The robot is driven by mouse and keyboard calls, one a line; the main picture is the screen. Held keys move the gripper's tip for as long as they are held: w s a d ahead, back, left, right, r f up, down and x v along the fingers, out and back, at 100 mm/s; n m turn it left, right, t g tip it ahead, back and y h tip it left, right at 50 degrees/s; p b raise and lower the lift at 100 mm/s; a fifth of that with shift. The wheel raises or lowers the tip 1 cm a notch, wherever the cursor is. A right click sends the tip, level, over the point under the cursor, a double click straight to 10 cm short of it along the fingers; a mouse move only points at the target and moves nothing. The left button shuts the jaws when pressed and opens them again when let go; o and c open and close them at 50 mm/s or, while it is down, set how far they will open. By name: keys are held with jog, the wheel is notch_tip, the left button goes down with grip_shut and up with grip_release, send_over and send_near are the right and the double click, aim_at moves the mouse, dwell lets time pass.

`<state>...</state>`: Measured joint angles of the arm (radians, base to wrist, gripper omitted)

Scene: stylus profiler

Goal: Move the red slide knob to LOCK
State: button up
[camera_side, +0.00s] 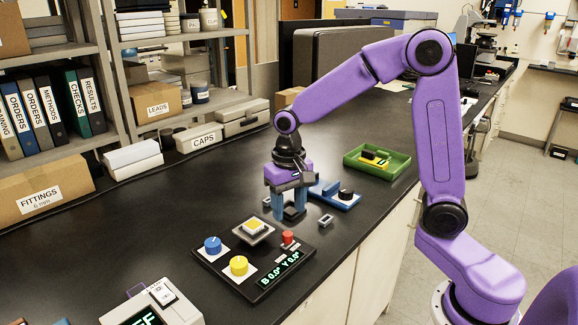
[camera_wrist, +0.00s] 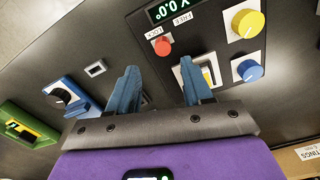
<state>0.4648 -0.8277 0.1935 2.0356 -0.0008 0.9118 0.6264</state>
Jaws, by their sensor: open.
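The red slide knob (camera_side: 287,237) stands on the black panel (camera_side: 214,265), beside the yellow-topped square stage. It also shows in the wrist view (camera_wrist: 162,46), next to the LOCK label (camera_wrist: 154,33) and farther from the FREE label (camera_wrist: 183,19). The slot under the knob is too small to make out. My gripper (camera_side: 287,212) is open and empty, fingers down, near the panel's far right edge. In the wrist view its two blue fingers (camera_wrist: 160,80) are spread apart, with the knob beyond them and not between them.
The panel carries a blue dial (camera_side: 212,245), a yellow dial (camera_side: 238,265), a square stage (camera_side: 254,227) and a display (camera_side: 279,269). A small grey-rimmed block (camera_side: 326,220), a blue device (camera_side: 338,199) and a green tray (camera_side: 351,158) lie right of my gripper.

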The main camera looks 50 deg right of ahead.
notch_tip(320, 180, up, 11)
dwell(0.3)
jog(key=shift+s+f, duration=0.1)
jog(key=s+f+n, duration=0.4)
jog(key=s+n, duration=0.3)
jog(key=s, duration=0.5)
jog(key=s+f+n, duration=0.5)
jog(key=s+n, duration=0.3)
jog(key=s, duration=0.4)
jog(key=shift+s+a+f+n, duration=0.15)
jog(key=shift+s+f+n, duration=0.1)
jog(key=shift+n, duration=0.05)
